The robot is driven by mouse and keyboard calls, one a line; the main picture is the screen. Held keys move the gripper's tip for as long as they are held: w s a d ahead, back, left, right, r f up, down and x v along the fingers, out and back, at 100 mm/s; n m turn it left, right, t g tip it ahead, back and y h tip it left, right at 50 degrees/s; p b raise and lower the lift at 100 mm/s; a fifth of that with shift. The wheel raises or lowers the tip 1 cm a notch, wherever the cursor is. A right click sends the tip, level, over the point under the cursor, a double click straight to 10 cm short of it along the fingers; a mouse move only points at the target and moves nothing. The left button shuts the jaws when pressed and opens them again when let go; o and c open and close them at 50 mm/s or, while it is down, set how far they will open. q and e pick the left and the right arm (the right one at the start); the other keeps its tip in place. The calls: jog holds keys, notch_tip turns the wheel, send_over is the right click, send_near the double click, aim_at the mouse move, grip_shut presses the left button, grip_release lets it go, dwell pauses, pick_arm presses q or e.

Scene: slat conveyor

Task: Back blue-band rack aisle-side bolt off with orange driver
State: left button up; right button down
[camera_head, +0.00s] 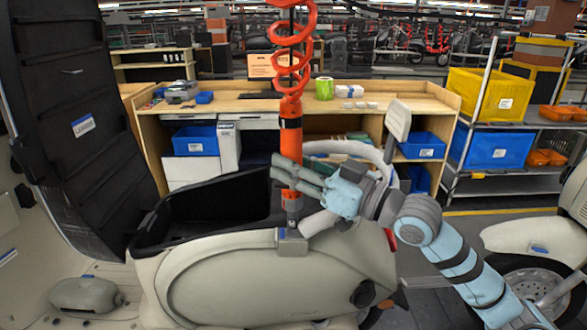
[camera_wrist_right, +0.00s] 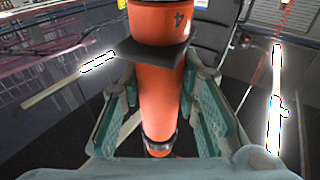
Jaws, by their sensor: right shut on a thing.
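The orange driver (camera_head: 291,140) hangs upright from a red coiled hose (camera_head: 291,50). My right gripper (camera_head: 284,173) is shut around its lower body; the driver also fills the middle of the right wrist view (camera_wrist_right: 158,92), between the fingers (camera_wrist_right: 160,112). The driver's dark nose (camera_head: 292,217) points down at a small grey bracket with a blue band (camera_head: 291,243) on the rim of the cream scooter body. Whether the nose touches it is too small to tell. No bolt can be made out there. My left gripper is not in view.
The scooter body (camera_head: 260,275) has an open black storage well (camera_head: 215,200), with a black upright seat (camera_head: 80,120) at left. A wooden workbench (camera_head: 240,103) stands behind. A shelf trolley with yellow (camera_head: 488,95) and blue bins stands right.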

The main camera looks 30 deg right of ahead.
jog(key=shift+s+a+p, duration=0.1)
jog(key=shift+a+p, duration=0.15)
jog(key=shift+p, duration=0.05)
dwell(0.6)
jog(key=shift+f+b, duration=0.5)
jog(key=shift+f, duration=0.15)
dwell(1.1)
jog(key=shift+s+f, duration=0.1)
jog(key=shift+s, duration=0.05)
dwell(0.4)
jog(key=shift+p, duration=0.35)
jog(key=shift+s+r, duration=0.15)
jog(key=shift+r, duration=0.05)
jog(key=shift+r+p, duration=0.4)
jog(key=shift+p, duration=0.1)
jog(key=shift+w, duration=0.35)
